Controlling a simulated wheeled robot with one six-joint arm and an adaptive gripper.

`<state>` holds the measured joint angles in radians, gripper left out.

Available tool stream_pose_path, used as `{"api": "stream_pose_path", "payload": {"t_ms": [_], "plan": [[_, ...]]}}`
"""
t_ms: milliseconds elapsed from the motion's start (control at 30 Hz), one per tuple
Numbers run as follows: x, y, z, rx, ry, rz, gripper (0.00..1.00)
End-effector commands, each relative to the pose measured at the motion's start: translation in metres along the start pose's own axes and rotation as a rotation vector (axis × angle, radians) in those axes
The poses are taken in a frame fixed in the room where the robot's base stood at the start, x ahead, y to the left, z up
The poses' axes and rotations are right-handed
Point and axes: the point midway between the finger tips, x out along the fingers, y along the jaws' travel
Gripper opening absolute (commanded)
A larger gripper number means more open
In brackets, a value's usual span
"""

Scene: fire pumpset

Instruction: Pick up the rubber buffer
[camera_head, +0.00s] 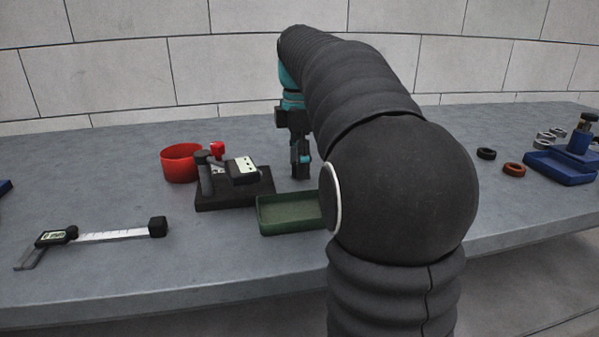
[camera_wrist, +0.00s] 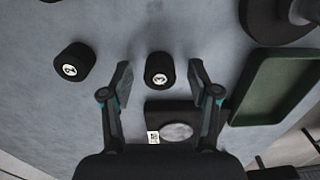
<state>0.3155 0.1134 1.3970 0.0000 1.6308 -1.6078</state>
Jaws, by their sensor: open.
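A short black cylinder with a white end mark, which looks like a rubber buffer (camera_wrist: 160,69), is at the upper middle of the wrist view. A similar black cylinder (camera_wrist: 70,62) is to its left, and part of another dark object shows at the top left edge. My gripper (camera_head: 301,174) points down over the table in the head view. In the wrist view its two fingers are apart, one on each side of the middle cylinder, with a gap on both sides. I cannot tell the height between them. The cylinders are not clearly seen in the head view.
A green tray (camera_head: 287,226) stands near my gripper. A black fixture (camera_head: 236,200) with a red knob and a red bowl (camera_head: 181,177) are to its left. A measuring tool (camera_head: 107,234) lies further left. Rings and a blue tray (camera_head: 560,174) are at right.

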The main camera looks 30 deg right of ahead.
Motion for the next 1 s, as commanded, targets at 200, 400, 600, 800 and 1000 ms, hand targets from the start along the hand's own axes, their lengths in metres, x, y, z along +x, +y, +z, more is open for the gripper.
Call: {"api": "stream_pose_path", "payload": {"t_ms": [200, 400, 600, 800, 1000], "plan": [[0.000, 0.000, 0.000, 0.000, 0.000, 0.000, 0.51], [0.000, 0.000, 0.000, 0.000, 0.000, 0.000, 0.07], [0.000, 0.000, 0.000, 0.000, 0.000, 0.000, 0.07], [-0.004, 0.000, 0.000, 0.000, 0.000, 0.000, 0.07], [-0.023, 0.001, 0.000, 0.000, 0.000, 0.001, 0.07]]}}
